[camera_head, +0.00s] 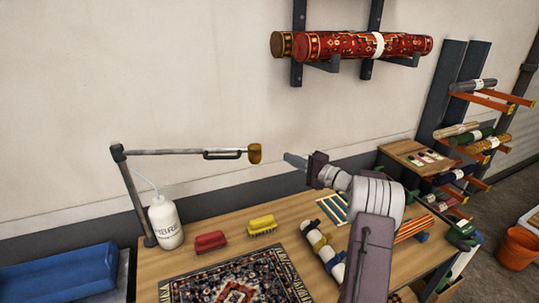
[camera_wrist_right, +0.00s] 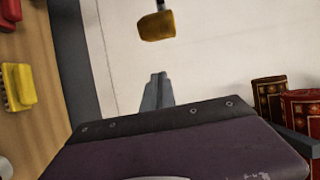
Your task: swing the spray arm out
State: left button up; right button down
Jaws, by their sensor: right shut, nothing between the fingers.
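The spray arm (camera_head: 180,152) is a thin grey bar reaching right from the top of a post at the table's back left. It has a dark handle loop (camera_head: 222,155) and a yellow-brown nozzle head (camera_head: 254,153) at its free end. In the right wrist view the nozzle head (camera_wrist_right: 157,26) shows ahead of my fingertips, apart from them. My right gripper (camera_head: 290,161) is shut and empty, a little to the right of the nozzle head; its closed fingers also show in the wrist view (camera_wrist_right: 157,85). My left gripper is not in view.
On the wooden table (camera_head: 200,257) lie a patterned rug (camera_head: 235,283), a red brush (camera_head: 210,242) and a yellow brush (camera_head: 262,225). A white bottle (camera_head: 165,222) stands by the post. Rolled red rugs (camera_head: 345,46) rest on a wall rack above. A blue tub (camera_head: 60,276) is at left.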

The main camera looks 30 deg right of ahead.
jog(key=w+a+p, duration=0.6)
jog(key=p, duration=0.1)
jog(key=shift+w+a+f, duration=0.2)
jog(key=shift+w+a, duration=0.1)
jog(key=shift+w, duration=0.1)
